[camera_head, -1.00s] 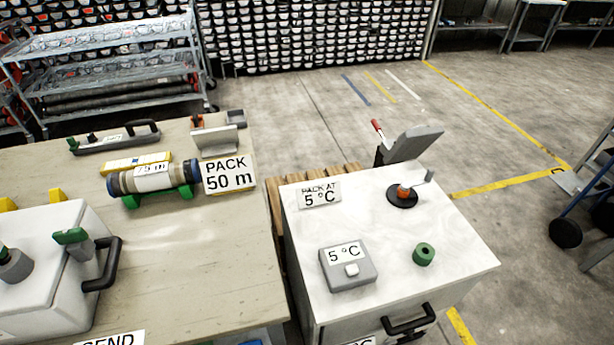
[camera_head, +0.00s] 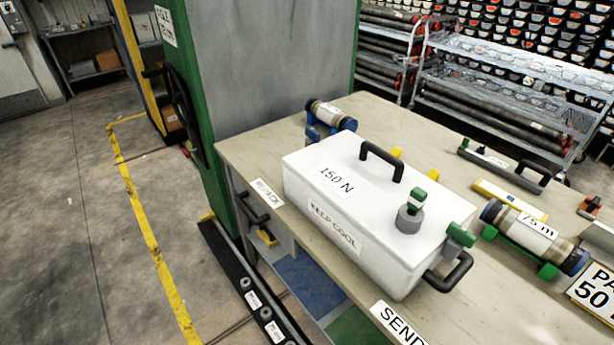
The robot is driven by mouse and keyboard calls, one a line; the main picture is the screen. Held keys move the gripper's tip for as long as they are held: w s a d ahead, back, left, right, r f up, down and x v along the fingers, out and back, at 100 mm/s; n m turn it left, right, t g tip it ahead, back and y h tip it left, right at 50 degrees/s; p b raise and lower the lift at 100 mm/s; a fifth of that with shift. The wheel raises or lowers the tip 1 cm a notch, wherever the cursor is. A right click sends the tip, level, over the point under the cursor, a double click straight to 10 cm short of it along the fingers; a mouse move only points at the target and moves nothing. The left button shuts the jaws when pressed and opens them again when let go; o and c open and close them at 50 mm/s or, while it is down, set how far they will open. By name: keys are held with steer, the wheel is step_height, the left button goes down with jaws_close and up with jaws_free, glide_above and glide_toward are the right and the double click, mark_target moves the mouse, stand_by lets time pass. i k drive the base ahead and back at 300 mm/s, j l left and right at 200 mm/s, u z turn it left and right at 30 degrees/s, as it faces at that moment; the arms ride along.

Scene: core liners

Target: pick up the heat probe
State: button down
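No label in view reads heat probe, so I cannot tell for certain which thing it is. A long grey tool (camera_head: 500,166) with a black handle lies flat near the back edge of the bench (camera_head: 265,140), at the right of the view. A core liner (camera_head: 524,232) marked 75 m rests in a green cradle nearby. My gripper is out of view.
A white lidded box (camera_head: 370,215) marked 150 N and KEEP COOL takes up the bench middle. Another liner (camera_head: 330,114) lies in a blue cradle behind it. A tall green-edged cabinet (camera_head: 270,60) adjoins the bench. Wire shelves (camera_head: 510,75) stand behind. Left floor is open.

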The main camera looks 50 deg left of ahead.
mark_target(417, 198)
steer(key=u, duration=0.95)
